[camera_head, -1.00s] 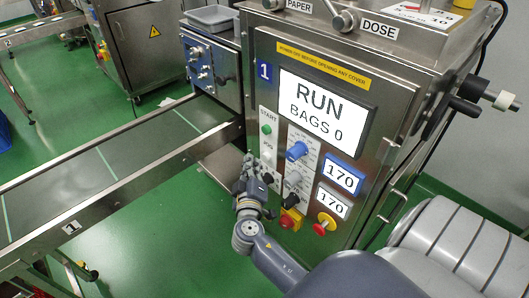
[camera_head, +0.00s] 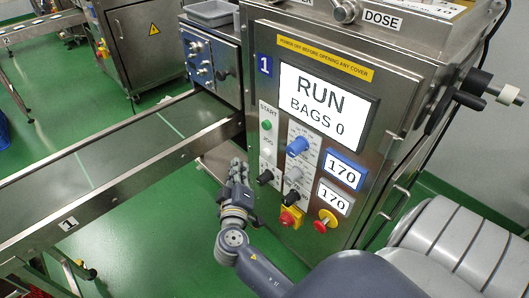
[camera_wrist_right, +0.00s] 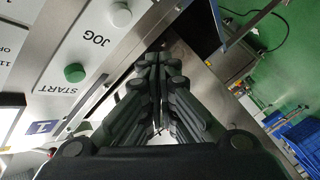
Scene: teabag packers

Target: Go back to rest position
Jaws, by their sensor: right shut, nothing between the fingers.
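My right gripper (camera_head: 238,170) is in the head view, in front of the left edge of the machine's control panel, apart from it. It is shut and empty. It also shows in the right wrist view (camera_wrist_right: 160,62), its fingers together. The machine (camera_head: 380,60) has a screen (camera_head: 325,105) that reads RUN, BAGS 0. The green START button (camera_head: 266,125) and the white JOG button (camera_head: 268,153) are uncovered. In the right wrist view the START button (camera_wrist_right: 75,73) and JOG button (camera_wrist_right: 121,14) lie left of the fingers. My left gripper is not in view.
A conveyor (camera_head: 120,150) runs along the left of the machine. Knobs, a blue dial (camera_head: 298,146) and a red stop button (camera_head: 326,221) sit on the panel near my right arm. Open green floor (camera_head: 150,235) lies below. Blue crates (camera_wrist_right: 300,130) show in the right wrist view.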

